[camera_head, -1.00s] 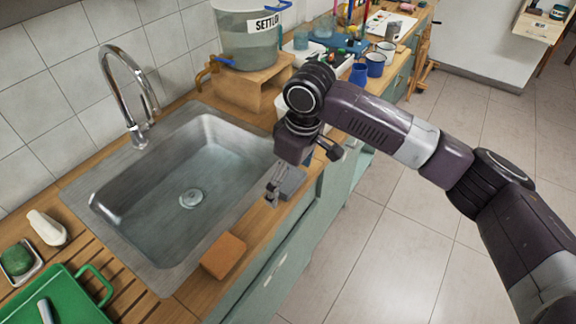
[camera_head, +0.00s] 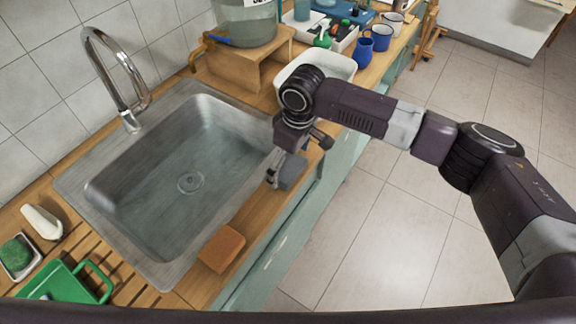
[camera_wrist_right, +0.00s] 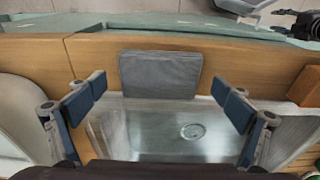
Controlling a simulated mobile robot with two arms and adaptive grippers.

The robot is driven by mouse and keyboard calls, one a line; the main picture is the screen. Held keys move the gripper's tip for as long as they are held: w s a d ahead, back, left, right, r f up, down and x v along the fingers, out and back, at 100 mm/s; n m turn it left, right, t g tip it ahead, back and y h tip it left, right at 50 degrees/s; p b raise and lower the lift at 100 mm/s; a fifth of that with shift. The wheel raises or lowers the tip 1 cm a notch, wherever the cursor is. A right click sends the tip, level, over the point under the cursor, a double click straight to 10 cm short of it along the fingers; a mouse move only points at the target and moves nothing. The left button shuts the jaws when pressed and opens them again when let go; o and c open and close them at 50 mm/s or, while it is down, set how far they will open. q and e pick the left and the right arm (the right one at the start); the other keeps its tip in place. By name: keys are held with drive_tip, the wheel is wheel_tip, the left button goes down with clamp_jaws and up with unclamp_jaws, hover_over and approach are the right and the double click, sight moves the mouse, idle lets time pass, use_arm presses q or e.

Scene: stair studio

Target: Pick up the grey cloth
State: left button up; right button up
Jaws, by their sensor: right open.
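The grey cloth (camera_head: 292,172) lies folded flat on the wooden counter strip at the front edge of the sink, partly behind my right gripper in the head view. In the right wrist view the cloth (camera_wrist_right: 160,72) shows as a grey rectangle, its lower edge reaching over the sink rim. My right gripper (camera_head: 274,174) is over the cloth, pointing down. In the right wrist view its two fingers (camera_wrist_right: 160,88) are spread apart, one on either side of the cloth, with nothing between the pads. My left gripper is not in view.
The metal sink (camera_head: 112,238) and its tap (camera_head: 122,92) are beside the cloth. An orange-brown sponge (camera_head: 222,249) lies nearer on the counter. A white basin (camera_head: 340,64), wooden stand (camera_head: 238,72) and blue mugs (camera_head: 382,38) stand farther back. The floor at right is clear.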

sight(289, 167)
drive_tip(key=c, duration=0.5)
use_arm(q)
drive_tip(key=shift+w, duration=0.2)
use_arm(e)
drive_tip(key=c, duration=0.6)
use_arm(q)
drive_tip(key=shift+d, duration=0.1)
use_arm(e)
drive_tip(key=shift+r, duration=0.1)
drive_tip(key=shift+r, duration=0.1)
drive_tip(key=shift+r, duration=0.6)
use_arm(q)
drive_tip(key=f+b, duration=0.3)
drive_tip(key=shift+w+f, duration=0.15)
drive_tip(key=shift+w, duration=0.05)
use_arm(e)
wheel_tip(289, 167, up, 19)
drive_tip(key=shift+f, duration=0.2)
